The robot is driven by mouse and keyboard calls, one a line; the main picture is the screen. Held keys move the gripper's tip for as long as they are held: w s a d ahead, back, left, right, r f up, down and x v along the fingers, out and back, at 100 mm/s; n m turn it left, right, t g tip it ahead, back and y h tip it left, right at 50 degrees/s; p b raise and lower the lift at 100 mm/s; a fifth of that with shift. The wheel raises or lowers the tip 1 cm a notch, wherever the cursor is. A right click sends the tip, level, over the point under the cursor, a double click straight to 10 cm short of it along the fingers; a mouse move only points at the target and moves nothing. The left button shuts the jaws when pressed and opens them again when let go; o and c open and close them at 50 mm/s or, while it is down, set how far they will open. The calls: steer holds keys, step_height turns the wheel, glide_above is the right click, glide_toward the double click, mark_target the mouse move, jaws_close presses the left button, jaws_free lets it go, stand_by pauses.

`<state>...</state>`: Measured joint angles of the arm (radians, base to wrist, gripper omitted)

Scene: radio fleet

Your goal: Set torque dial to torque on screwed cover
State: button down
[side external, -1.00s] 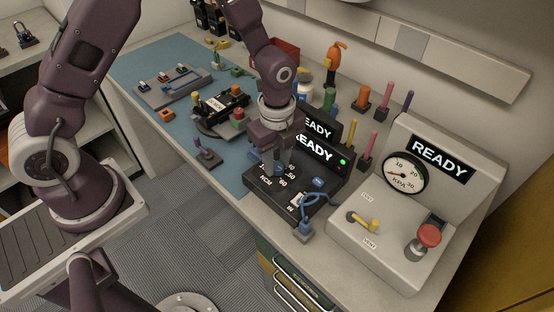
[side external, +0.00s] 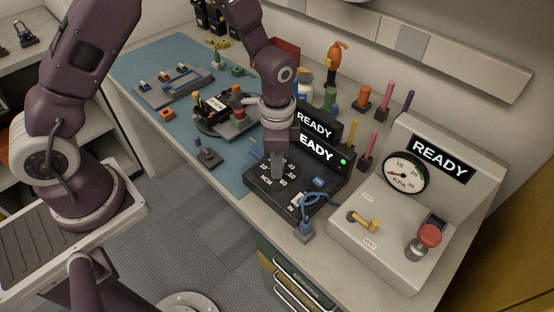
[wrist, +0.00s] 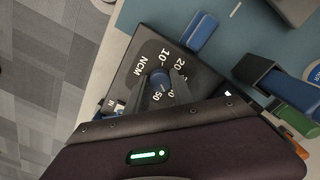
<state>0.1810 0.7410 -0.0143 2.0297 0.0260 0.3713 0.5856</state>
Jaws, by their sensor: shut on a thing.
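The fingers hide part of the scale, and the dial's setting cannot be read. The covered unit (side external: 222,112) stands on the blue mat further back; its cover has a small pale label, whose number is too small to read surely.
Two READY screens (side external: 314,124) stand just behind the dial. A grey pressure panel (side external: 378,240) with a gauge and red button stands to the right. Upright coloured tools (side external: 365,148) stand behind.

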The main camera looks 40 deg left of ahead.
steer(key=n, duration=0.5)
steer(key=shift+n, duration=0.3)
steer(key=n, duration=0.9)
steer(key=shift+d+n, duration=0.1)
steer(key=shift+n, duration=0.3)
steer(key=n, duration=0.4)
steer(key=shift+n, duration=0.3)
steer(key=c, duration=1.1)
jaws_free()
